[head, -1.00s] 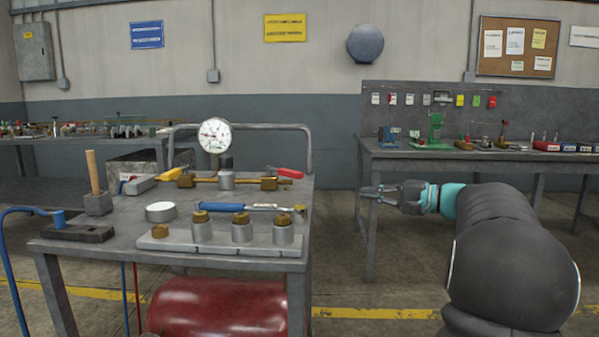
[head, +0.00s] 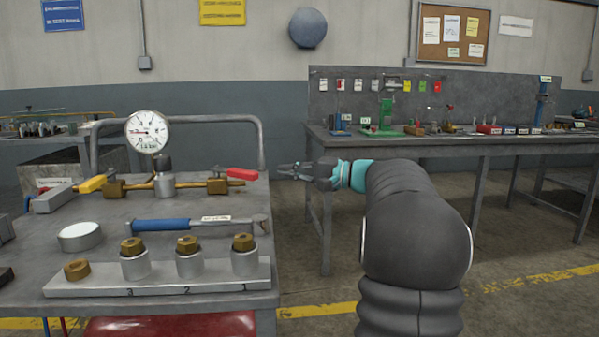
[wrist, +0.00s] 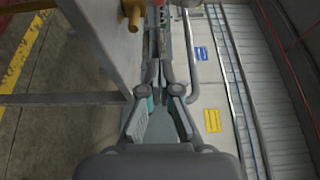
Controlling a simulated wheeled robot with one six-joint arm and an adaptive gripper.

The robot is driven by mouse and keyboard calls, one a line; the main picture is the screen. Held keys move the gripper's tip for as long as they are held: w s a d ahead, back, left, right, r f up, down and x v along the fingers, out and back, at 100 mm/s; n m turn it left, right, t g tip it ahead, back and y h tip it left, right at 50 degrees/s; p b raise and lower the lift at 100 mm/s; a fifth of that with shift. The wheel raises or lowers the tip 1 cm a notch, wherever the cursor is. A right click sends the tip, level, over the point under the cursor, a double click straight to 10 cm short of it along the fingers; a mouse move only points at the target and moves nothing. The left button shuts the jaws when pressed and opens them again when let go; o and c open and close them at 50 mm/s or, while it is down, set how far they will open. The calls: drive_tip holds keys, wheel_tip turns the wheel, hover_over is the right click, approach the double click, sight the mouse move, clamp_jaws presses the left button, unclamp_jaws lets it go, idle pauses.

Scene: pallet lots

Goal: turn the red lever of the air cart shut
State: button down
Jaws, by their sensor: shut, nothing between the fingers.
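The air cart (head: 30,262) stands at the left of the head view, with a grey top and part of a red tank below. A brass pipe with valves (head: 217,186) runs across its top under a round gauge (head: 148,131). The red lever (head: 242,174) sits at the pipe's right end, roughly along the pipe. A yellow lever (head: 92,184) is at the left end. My gripper (head: 282,170) is shut and empty, just right of the red lever in the picture and apart from it. In the wrist view, the fingers point up the picture beside the cart.
A blue-handled wrench (head: 165,225) and a block with numbered fittings (head: 160,282) lie on the cart's front. A curved handrail (head: 215,119) rises behind the pipe. A grey workbench (head: 420,146) stands behind my arm. Floor is open at right.

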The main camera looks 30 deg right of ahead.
sight(233, 175)
drive_tip(key=x, duration=0.5)
drive_tip(key=shift+s+a, duration=0.65)
drive_tip(key=shift+a, duration=0.3)
drive_tip(key=shift+s+a, duration=0.4)
drive_tip(key=shift+a, duration=0.3)
drive_tip(key=shift+b, duration=0.3)
